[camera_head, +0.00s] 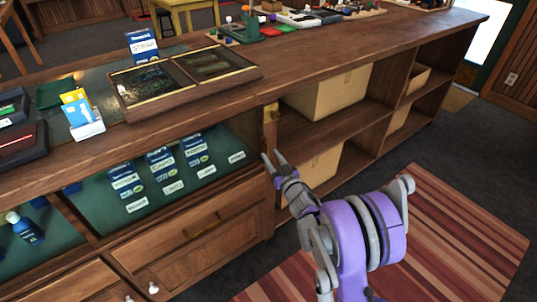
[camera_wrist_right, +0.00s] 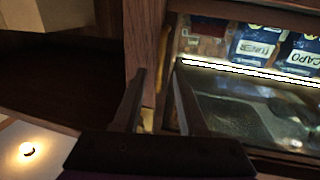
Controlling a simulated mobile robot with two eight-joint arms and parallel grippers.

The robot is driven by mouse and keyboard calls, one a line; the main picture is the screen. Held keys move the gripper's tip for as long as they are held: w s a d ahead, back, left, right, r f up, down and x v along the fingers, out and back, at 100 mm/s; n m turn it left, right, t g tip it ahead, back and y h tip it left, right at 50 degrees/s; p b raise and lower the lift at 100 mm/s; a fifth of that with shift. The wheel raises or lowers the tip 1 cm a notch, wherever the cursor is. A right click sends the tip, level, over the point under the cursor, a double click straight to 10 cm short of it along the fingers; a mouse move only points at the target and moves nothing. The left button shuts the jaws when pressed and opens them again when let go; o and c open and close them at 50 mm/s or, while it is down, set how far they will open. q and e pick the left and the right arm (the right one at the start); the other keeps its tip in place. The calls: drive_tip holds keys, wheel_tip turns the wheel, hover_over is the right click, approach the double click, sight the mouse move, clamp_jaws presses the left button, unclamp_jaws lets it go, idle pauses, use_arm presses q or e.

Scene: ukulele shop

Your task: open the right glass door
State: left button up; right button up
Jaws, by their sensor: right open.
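The right glass door (camera_head: 222,150) fronts the counter's green-lined display bay and looks closed; its clear pane is hard to make out. In the right wrist view, the glass (camera_wrist_right: 250,115) fills the right side, with blue packets behind it. A brass handle (camera_head: 271,112) stands at the door's right end, by the wooden post; it also shows in the wrist view (camera_wrist_right: 163,58). My right gripper (camera_head: 273,155) is open and empty, below the handle in the head view. In the wrist view its fingers (camera_wrist_right: 160,68) point toward the handle, one on each side; contact cannot be told. My left gripper is out of view.
Wooden drawers (camera_head: 190,240) with white knobs lie below the bay. Open shelves with cardboard boxes (camera_head: 327,93) stand to the right of the post. The countertop (camera_head: 310,50) carries trays and small goods. A striped rug (camera_head: 450,230) covers the floor in front.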

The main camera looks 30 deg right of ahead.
drive_tip(key=shift+w+d, duration=0.15)
drive_tip(key=shift+w, duration=1.1)
clamp_jaws()
idle(0.5)
